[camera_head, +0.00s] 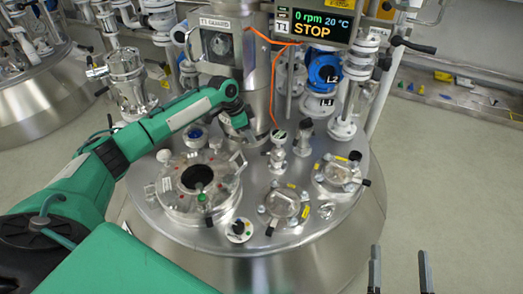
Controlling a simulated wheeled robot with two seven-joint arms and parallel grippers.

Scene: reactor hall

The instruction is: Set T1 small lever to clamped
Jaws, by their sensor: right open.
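The T1 vessel lid (252,245) is a round steel top with several fittings under the display reading T1 and STOP (312,24). I cannot tell for sure which fitting is the small lever. Small dark handles show at the right sight glass (338,174) and the front sight glass (283,204). My right gripper (400,272) is open and empty at bottom right, off the lid.
A round port (172,205) with a dark opening and a green knob (202,198) lies below my left arm. The T1 guard (217,45), blue valve (324,70) and pipes crowd the back.

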